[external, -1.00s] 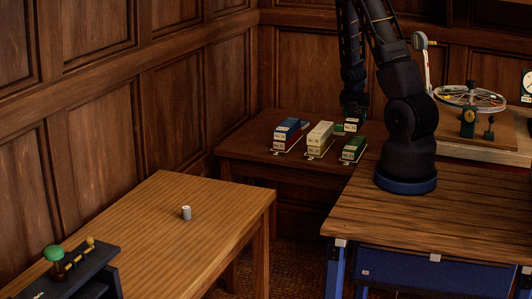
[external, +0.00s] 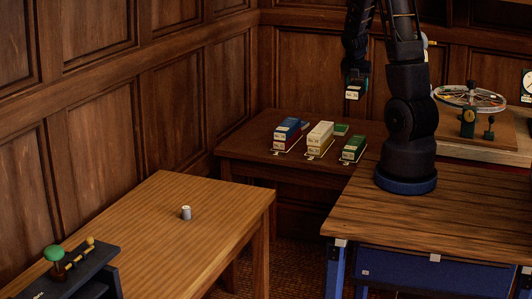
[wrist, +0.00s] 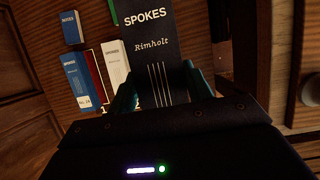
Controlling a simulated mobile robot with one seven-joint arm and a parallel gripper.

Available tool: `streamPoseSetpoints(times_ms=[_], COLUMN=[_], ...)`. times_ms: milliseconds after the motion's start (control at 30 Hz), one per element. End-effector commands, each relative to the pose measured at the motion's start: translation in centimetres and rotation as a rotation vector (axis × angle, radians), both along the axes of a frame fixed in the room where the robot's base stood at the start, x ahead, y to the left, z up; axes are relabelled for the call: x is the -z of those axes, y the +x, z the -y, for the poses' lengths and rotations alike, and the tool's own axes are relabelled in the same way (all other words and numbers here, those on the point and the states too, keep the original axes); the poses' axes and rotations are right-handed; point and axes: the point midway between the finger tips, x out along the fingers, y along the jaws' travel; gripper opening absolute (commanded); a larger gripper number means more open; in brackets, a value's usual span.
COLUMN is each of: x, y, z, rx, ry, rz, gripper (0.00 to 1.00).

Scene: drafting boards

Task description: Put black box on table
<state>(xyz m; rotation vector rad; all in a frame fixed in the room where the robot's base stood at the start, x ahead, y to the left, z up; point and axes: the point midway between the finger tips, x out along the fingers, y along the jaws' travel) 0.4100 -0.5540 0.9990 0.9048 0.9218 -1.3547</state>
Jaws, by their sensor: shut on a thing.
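The black box (wrist: 170,48), printed "SPOKES Rimholt", is held between the teal fingers of my gripper (wrist: 162,88) in the wrist view. In the external view my gripper (external: 355,76) is raised above the back table, and the held box (external: 353,94) shows a pale label at its lower end. The box is clear of the tabletop. The light wooden table (external: 140,215) stands at the front left, with a small grey cylinder (external: 186,213) on it.
On the dark back table (external: 245,153) stand blue (external: 287,135), cream (external: 320,139) and green (external: 353,149) boxes. My arm's base is on the right bench (external: 440,225), where a spoked wheel (external: 470,96) sits behind. A green-knobbed device (external: 55,254) is at the front left.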

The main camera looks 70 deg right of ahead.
Motion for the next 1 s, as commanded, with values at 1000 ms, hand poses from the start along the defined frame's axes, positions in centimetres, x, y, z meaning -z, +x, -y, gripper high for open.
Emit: streamPoseSetpoints(times_ms=[1000], x=[2.9], y=[27.0], z=[-18.5], rx=[-0.772], ry=[0.001], rz=[0.002], gripper=[0.2])
